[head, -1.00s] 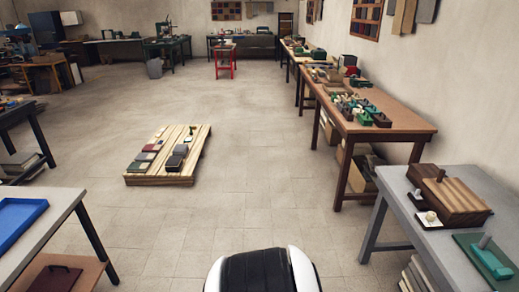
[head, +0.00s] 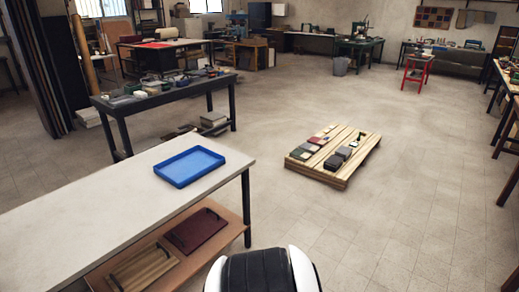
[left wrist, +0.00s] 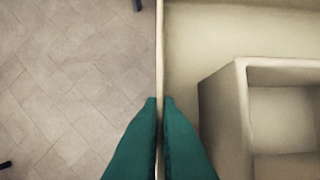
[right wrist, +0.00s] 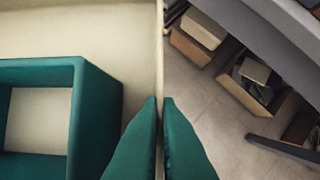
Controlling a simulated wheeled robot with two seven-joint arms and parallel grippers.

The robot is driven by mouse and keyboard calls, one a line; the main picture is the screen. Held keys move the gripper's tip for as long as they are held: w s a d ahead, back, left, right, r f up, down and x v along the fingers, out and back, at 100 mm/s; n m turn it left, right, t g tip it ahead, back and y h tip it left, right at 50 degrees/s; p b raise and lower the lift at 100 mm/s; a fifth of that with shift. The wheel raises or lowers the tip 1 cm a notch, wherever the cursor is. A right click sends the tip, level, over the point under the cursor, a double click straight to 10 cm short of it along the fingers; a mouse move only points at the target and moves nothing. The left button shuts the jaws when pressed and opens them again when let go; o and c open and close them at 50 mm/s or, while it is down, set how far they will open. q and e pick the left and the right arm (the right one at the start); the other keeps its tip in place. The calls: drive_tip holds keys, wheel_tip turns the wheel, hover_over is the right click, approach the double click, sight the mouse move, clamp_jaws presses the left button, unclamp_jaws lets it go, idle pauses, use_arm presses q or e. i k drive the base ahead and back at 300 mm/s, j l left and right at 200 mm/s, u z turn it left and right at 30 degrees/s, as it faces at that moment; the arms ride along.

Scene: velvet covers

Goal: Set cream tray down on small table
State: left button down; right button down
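The cream tray shows in the left wrist view (left wrist: 205,30) and in the right wrist view (right wrist: 80,25); the head view does not show it. My left gripper (left wrist: 160,100) is shut on one thin wall of the tray. My right gripper (right wrist: 160,100) is shut on another stretch of wall. A cream open box (left wrist: 215,110) and a green open box (right wrist: 95,110) sit inside the tray. Neither gripper shows in the head view. A small red table (head: 417,72) stands far off at the back right; I cannot tell if it is the task's table.
A pale table (head: 90,190) with a blue tray (head: 190,184) on it is close at the left. A low wooden pallet (head: 320,179) with small items lies ahead. A dark workbench (head: 117,111) stands behind the pale table. Open floor (head: 400,220) spreads right of the pallet.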

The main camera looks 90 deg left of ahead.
sight(134, 196)
drive_tip(key=j+u, duration=0.1)
drive_tip(key=u, duration=4.2)
drive_tip(key=i+l+u, duration=0.1)
drive_tip(key=i+l, duration=0.3)
drive_tip(key=i+l+u, duration=0.1)
drive_tip(key=i+l, duration=0.25)
drive_tip(key=l, duration=0.2)
drive_tip(key=i+l, duration=0.35)
drive_tip(key=l, duration=0.2)
drive_tip(key=i+l, duration=0.55)
drive_tip(key=i, duration=0.25)
drive_tip(key=u, duration=0.05)
